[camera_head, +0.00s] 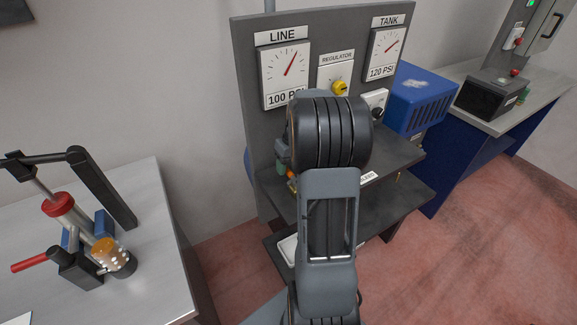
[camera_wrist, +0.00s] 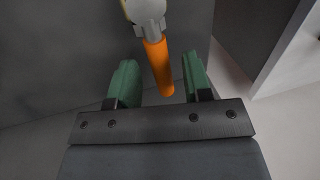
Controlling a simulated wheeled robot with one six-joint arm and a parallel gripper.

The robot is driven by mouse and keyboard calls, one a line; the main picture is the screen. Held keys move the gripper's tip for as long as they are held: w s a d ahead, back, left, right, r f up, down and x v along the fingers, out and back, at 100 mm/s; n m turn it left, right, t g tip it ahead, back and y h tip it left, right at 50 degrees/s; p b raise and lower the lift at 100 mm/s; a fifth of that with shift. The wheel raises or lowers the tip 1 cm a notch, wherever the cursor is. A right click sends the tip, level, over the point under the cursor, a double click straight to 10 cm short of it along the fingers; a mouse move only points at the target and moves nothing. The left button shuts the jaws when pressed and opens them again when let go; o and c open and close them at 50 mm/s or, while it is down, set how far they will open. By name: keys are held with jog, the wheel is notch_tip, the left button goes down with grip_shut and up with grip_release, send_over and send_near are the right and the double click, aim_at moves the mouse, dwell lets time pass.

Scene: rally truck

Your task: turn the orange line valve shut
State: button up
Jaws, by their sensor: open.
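The orange lever of the line valve (camera_wrist: 159,68) shows in the wrist view. It hangs from a pale metal fitting (camera_wrist: 149,27) at the top of the picture and points down toward me. My gripper (camera_wrist: 158,78) is open, with one green finger on each side of the lever. The lever lies between the fingers, with a visible gap on both sides. In the head view my arm hides most of the valve. A small bit of orange (camera_head: 292,184) shows just left of my arm, below a green finger.
A grey panel (camera_head: 247,90) carries the LINE gauge (camera_head: 286,75), TANK gauge (camera_head: 386,55) and yellow regulator knob (camera_head: 340,88). Dark shelves (camera_head: 400,205) lie below it. A bench (camera_head: 150,215) with a clamp tool stands left; a blue machine (camera_head: 420,100) stands right.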

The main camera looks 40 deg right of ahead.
jog(key=shift+c, duration=0.3)
grip_shut()
dwell(0.4)
